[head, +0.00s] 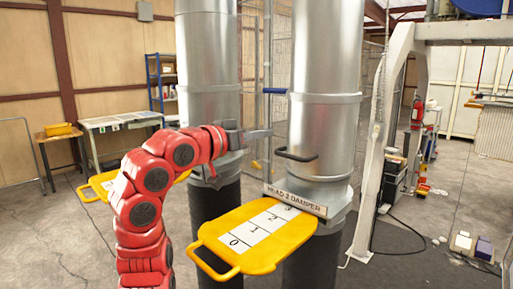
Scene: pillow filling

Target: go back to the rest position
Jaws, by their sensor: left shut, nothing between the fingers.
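My left arm rises red and bent from the bottom left of the head view. Its grey left gripper (268,133) points right, between the two large silver ducts. It is shut and empty, and looks apart from the black handle (297,154) on the right duct (326,60). A yellow damper plate (262,235) with a white scale marked 0 to 3 juts out from that duct below the gripper. A label above it reads "HEAD 2 DAMPER" (296,200). My right gripper is not in view.
The left duct (207,50) stands behind my left gripper. Another yellow plate (100,187) shows partly behind my arm. A grey table (122,121) and blue shelf (161,85) stand at the back left. A white post (375,160) and floor cable stand right.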

